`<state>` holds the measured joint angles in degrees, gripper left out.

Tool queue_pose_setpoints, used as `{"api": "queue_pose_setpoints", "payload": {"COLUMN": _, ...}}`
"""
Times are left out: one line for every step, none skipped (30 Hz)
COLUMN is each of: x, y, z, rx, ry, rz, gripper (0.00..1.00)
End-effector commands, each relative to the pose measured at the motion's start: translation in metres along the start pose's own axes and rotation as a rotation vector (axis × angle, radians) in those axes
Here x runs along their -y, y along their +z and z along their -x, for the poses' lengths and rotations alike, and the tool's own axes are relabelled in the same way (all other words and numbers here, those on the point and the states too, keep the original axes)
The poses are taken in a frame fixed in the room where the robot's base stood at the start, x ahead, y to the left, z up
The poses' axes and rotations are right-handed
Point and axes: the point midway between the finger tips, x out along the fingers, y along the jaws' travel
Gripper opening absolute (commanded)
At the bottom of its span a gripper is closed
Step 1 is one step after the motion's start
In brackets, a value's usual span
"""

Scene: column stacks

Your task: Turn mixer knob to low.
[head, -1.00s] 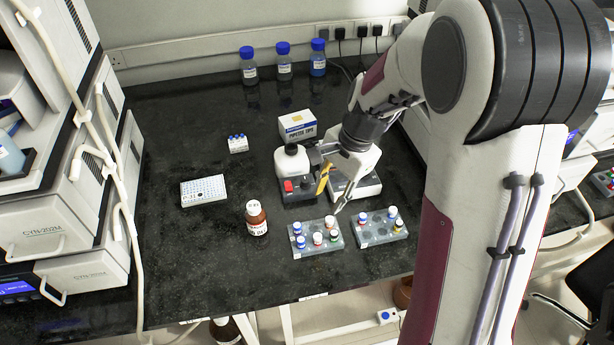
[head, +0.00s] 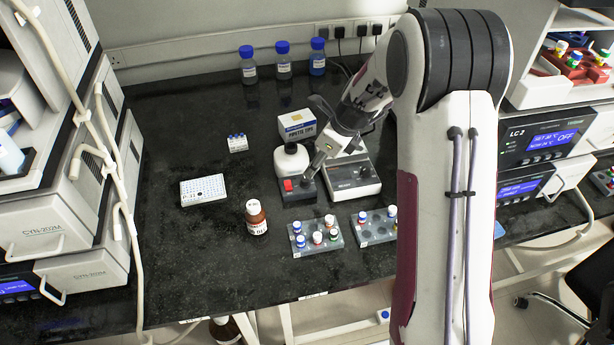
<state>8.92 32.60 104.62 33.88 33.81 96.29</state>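The mixer (head: 298,197) is a small dark box with a white rounded top (head: 291,160) and a red switch (head: 289,185) on its front. It stands in the middle of the black bench. My gripper (head: 308,177) points down and to the left at the right side of the mixer's front panel, beside the red switch. Its fingertips are at or just above the knob's area. The knob is mostly hidden by the fingertips, and its setting cannot be read. The fingers are too small and overlapped to show whether they are open or shut, or touching the knob.
A device with a small display (head: 352,190) stands right of the mixer. A pipette tips box (head: 297,125) is behind. Two vial racks (head: 316,247) (head: 373,238) and a brown bottle (head: 256,218) are in front. The left bench has free room.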

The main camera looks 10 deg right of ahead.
Motion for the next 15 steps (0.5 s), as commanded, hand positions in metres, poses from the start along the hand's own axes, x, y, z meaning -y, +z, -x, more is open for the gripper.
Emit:
{"api": "queue_pose_setpoints", "payload": {"x": 0.0003, "y": 0.0, "z": 0.0001, "rx": 0.0, "ry": -0.001, "rz": -0.02, "gripper": 0.34}}
{"api": "queue_pose_setpoints", "payload": {"x": 0.0003, "y": 0.0, "z": 0.0001, "rx": 0.0, "ry": -0.002, "rz": -0.031, "gripper": 0.34}}
{"api": "queue_pose_setpoints", "payload": {"x": 0.0003, "y": 0.0, "z": 0.0001, "rx": 0.0, "ry": -0.002, "rz": -0.04, "gripper": 0.34}}
{"api": "queue_pose_setpoints", "payload": {"x": 0.0002, "y": -0.0001, "z": 0.0001, "rx": 0.0, "ry": -0.002, "rz": -0.046, "gripper": 0.34}}
{"api": "queue_pose_setpoints", "payload": {"x": 0.0002, "y": -0.0001, "z": 0.0001, "rx": 0.0, "ry": -0.001, "rz": -0.05, "gripper": 0.34}}
{"api": "queue_pose_setpoints", "payload": {"x": 0.0002, "y": -0.0001, "z": 0.0001, "rx": 0.0, "ry": -0.001, "rz": -0.053, "gripper": 0.34}}
{"api": "queue_pose_setpoints", "payload": {"x": 0.0001, "y": -0.0001, "z": 0.0001, "rx": 0.0, "ry": -0.001, "rz": -0.053, "gripper": 0.34}}
{"api": "queue_pose_setpoints", "payload": {"x": 0.0001, "y": -0.0002, "z": 0.0001, "rx": 0.0, "ry": -0.001, "rz": -0.053, "gripper": 0.34}}
{"api": "queue_pose_setpoints", "payload": {"x": 0.0, "y": -0.0002, "z": 0.0001, "rx": 0.0, "ry": -0.001, "rz": -0.053, "gripper": 0.34}}
{"api": "queue_pose_setpoints", "payload": {"x": 0.0, "y": -0.0002, "z": 0.0001, "rx": -0.001, "ry": -0.001, "rz": -0.052, "gripper": 0.34}}
{"api": "queue_pose_setpoints", "payload": {"x": 0.0, "y": -0.0002, "z": 0.0001, "rx": -0.001, "ry": -0.001, "rz": -0.052, "gripper": 0.34}}
{"api": "queue_pose_setpoints", "payload": {"x": 0.0, "y": -0.0002, "z": 0.0001, "rx": -0.001, "ry": -0.001, "rz": -0.052, "gripper": 0.34}}
{"api": "queue_pose_setpoints", "payload": {"x": 0.0, "y": -0.0002, "z": 0.0001, "rx": -0.001, "ry": -0.001, "rz": -0.052, "gripper": 0.34}}
{"api": "queue_pose_setpoints", "payload": {"x": -0.0001, "y": -0.0002, "z": 0.0001, "rx": -0.001, "ry": -0.001, "rz": -0.051, "gripper": 0.34}}
{"api": "queue_pose_setpoints", "payload": {"x": -0.0001, "y": -0.0003, "z": -0.0001, "rx": -0.001, "ry": -0.001, "rz": -0.051, "gripper": 0.34}}
